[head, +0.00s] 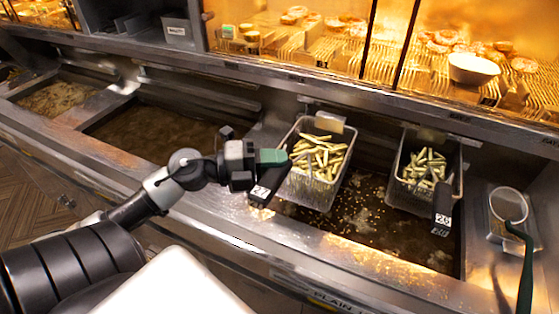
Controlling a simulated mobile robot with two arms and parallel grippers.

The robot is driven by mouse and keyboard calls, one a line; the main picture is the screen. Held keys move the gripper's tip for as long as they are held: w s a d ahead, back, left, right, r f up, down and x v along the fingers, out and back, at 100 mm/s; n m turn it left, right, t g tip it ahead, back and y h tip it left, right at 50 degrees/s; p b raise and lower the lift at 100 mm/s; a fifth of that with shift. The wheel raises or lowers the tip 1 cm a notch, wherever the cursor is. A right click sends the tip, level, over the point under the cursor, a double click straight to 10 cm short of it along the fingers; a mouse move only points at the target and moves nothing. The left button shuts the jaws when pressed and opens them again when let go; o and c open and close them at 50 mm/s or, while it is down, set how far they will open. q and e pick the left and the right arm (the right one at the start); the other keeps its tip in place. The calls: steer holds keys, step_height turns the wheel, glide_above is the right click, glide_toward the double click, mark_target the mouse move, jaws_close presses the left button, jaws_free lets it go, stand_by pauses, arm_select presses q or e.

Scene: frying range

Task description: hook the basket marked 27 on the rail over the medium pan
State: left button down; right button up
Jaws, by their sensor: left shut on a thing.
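The basket marked 27 (314,192) is a wire basket of pale fries, with a black handle and its 27 tag (260,192). It is at the left end of the right-hand oil pan (375,235); I cannot tell whether it is hooked or held clear. My left gripper (270,158), with a green finger pad, is shut on its handle. The rail (280,92) runs along the back of the pans. Wide middle pan (160,130) and smaller left pan (55,97) hold dark oil; which is the medium one is not clear. My right gripper is out of view.
A basket marked 26 (398,178), also with fries, hangs at the right of the right-hand pan. A round strainer (509,204) with a green handle lies at far right. A lit warming shelf (330,45) with food stands behind. The middle pan holds no basket.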

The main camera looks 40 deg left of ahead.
arm_select(q)
steer(key=shift+w+b, duration=0.3)
steer(key=shift+w, duration=0.2)
steer(key=w+a+f+b, duration=0.2)
steer(key=w+b, duration=0.3)
steer(key=w, duration=0.7)
steer(key=shift+w+a, duration=0.3)
steer(key=shift+a, duration=0.3)
steer(key=shift+f+b, duration=0.45)
steer(key=shift+f, duration=0.2)
steer(key=c, duration=0.8)
jaws_free()
steer(key=shift+c, duration=0.2)
steer(key=shift+f, duration=0.1)
